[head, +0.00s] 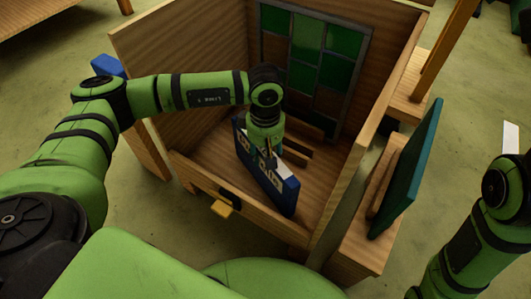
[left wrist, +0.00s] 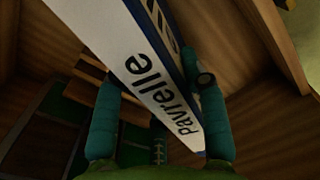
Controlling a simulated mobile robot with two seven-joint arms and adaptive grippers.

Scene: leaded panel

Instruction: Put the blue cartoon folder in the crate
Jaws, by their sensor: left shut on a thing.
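The blue folder (head: 266,178) has a white top edge and a pale label on its side. In the left wrist view, its white spine (left wrist: 150,75) reads "Pavrelle". My left gripper (head: 270,155) is shut on it from above, with teal fingers on either side (left wrist: 150,120). The crate (head: 185,55) is a wooden box with high back and side walls and a low front wall. The folder is upright within the crate's outline, behind the front wall; I cannot tell whether it touches the floor. My right arm is at the right edge, its gripper out of view.
A leaded panel (head: 307,45) of green and brown panes leans at the crate's back wall. Wooden slats (head: 298,145) lie on the crate floor beside the folder. A dark teal board (head: 409,170) stands outside, right of the crate. A yellow tag (head: 222,209) is on the front wall.

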